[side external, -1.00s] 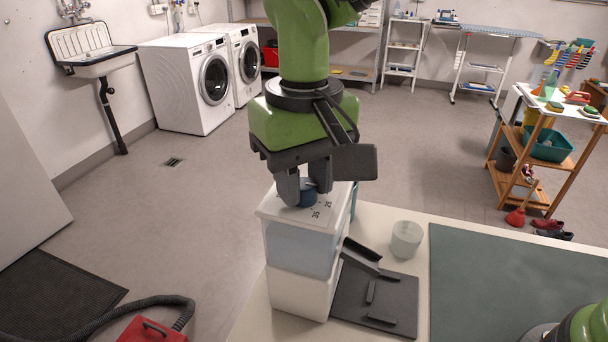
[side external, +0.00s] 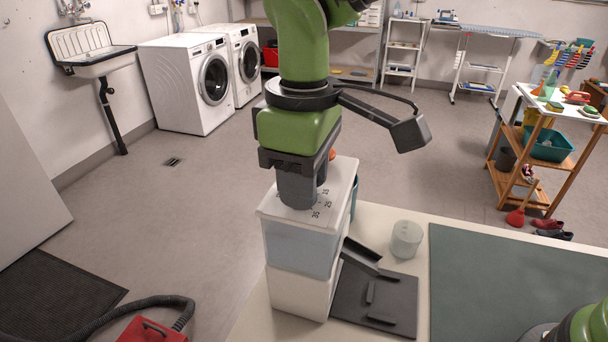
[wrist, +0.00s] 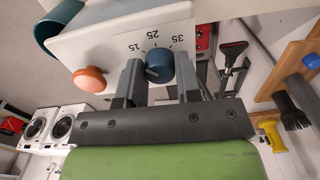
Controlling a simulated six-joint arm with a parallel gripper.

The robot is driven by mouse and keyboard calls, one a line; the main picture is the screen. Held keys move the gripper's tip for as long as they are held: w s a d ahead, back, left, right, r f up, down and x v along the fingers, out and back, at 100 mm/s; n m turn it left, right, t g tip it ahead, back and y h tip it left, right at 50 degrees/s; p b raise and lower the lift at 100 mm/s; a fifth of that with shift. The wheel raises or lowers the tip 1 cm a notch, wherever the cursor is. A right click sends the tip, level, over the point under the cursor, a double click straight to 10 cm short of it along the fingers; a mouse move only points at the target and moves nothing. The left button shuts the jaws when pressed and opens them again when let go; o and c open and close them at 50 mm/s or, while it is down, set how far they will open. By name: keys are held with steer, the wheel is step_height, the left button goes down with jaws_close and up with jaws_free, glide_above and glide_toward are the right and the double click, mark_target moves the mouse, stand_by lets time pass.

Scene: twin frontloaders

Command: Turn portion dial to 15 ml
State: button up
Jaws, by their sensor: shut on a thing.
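The blue portion dial (wrist: 160,66) sits on the white top of the dispenser (wrist: 110,38), beside a scale marked 15, 25 and 35. A small pale mark shows on the dial, but I cannot tell exactly which number it points to. My gripper (wrist: 159,74) is shut on the dial, with one finger on each side. In the side external view my gripper (side external: 303,196) points straight down onto the dispenser top (side external: 272,208) and its fingers hide the dial. The dispenser body (side external: 298,248) is pale and translucent below the top.
An orange knob (wrist: 90,79) stands on the dispenser top beside the dial; it also shows behind my gripper (side external: 332,154). A translucent cup (side external: 405,239) and a dark grey stand (side external: 347,300) are on the table. A grey-green mat (side external: 510,285) lies to the right.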

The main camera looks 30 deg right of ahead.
steer(key=shift+r+n, duration=0.1)
steer(key=shift+n, duration=0.2)
steer(key=o, duration=0.9)
step_height(320, 180, up, 10)
steer(key=shift+f, duration=0.1)
stand_by(0.6)
